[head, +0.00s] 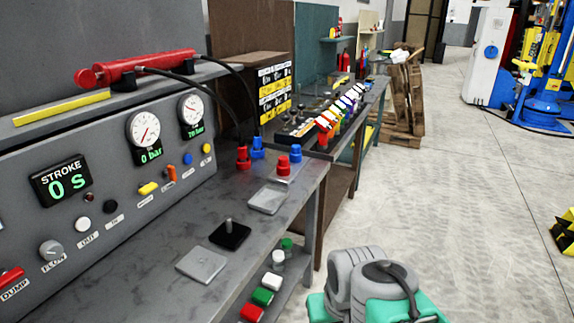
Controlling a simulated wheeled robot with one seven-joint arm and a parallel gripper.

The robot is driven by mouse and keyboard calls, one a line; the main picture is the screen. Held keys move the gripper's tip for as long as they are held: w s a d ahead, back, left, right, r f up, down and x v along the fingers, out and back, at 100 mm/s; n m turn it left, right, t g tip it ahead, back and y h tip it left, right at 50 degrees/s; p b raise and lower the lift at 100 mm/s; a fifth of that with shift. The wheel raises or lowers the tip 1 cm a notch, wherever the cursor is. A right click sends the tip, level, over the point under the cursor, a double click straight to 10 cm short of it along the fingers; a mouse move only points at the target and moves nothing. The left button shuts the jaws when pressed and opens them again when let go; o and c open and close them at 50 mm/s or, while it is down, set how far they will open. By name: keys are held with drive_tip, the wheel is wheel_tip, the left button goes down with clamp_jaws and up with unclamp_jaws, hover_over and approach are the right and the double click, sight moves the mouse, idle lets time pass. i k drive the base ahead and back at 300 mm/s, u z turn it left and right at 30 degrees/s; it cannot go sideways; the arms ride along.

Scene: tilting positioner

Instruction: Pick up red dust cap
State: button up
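Two small red pieces on the grey bench could be the red dust cap. One red piece (243,157) stands upright beside a blue piece (257,148) near the panel's right end. The other red piece (296,153) stands close to a second blue piece (282,165), farther right near the bench edge. I cannot tell from this view which one is the cap. Both stand free, with nothing gripping them. My gripper is not in view; only rounded grey and teal parts of my arm show at the bottom.
A grey control panel (75,225) with gauges rises at the left, and a red cylinder (135,68) lies on its top. Flat plates (267,199) and a black plate with a peg (230,235) lie on the bench. Open floor (460,190) lies right.

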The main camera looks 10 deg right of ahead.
sight(282, 160)
drive_tip(key=z, duration=0.9)
drive_tip(key=i, duration=2.45)
drive_tip(key=u, duration=4.25)
